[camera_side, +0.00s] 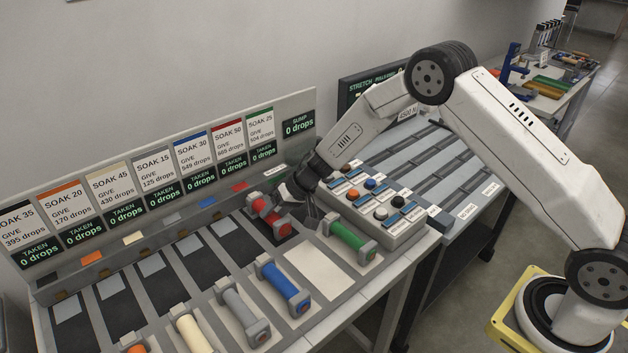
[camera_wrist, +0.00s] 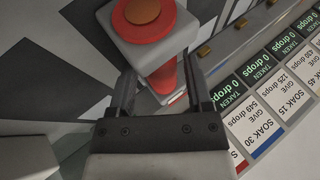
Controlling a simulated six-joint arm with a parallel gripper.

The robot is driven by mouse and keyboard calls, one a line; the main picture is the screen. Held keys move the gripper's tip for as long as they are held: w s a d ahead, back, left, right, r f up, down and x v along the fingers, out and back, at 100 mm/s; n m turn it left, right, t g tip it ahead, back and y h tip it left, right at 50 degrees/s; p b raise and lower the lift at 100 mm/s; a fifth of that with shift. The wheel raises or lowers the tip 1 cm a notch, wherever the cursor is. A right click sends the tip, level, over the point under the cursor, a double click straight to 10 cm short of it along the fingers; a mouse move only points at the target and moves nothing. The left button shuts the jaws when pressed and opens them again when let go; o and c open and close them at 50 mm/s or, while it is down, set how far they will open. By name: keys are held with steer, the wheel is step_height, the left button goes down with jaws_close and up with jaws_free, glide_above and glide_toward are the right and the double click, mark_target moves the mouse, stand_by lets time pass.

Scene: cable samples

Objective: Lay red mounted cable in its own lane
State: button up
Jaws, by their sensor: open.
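The red mounted cable (camera_side: 277,223) has grey end blocks and sits near the back of the rack, at the dark part of a lane by the SOAK 50 sign. In the wrist view the red cable (camera_wrist: 165,75) stands between my fingers, with a grey block and orange-brown disc toward the camera. My gripper (camera_side: 289,196) is open around or just beside the cable; contact is unclear. Its two fingers also show in the wrist view (camera_wrist: 160,85). A bare pale lane section (camera_side: 320,262) lies between the blue cable (camera_side: 283,287) and the green cable (camera_side: 349,238).
Grey (camera_side: 240,316), cream (camera_side: 190,333) and orange (camera_side: 135,347) cables lie in lanes to the left. A sign panel (camera_side: 150,195) rises behind the lanes. A button box (camera_side: 376,212) stands close on the right. Another bench with dark lanes (camera_side: 437,165) lies beyond it.

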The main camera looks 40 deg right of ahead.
steer(key=v, duration=1.1)
steer(key=shift+r, duration=0.2)
steer(key=shift+s, duration=0.1)
stand_by(0.3)
steer(key=s+d+r+t+h, duration=0.3)
steer(key=s+d+r+h, duration=0.3)
steer(key=s, duration=0.2)
steer(key=s+f+n+g, duration=0.1)
steer(key=s+g, duration=0.4)
steer(key=s, duration=1.1)
steer(key=shift+s+a+f, duration=0.3)
steer(key=shift+a+f, duration=0.05)
steer(key=shift+f, duration=0.35)
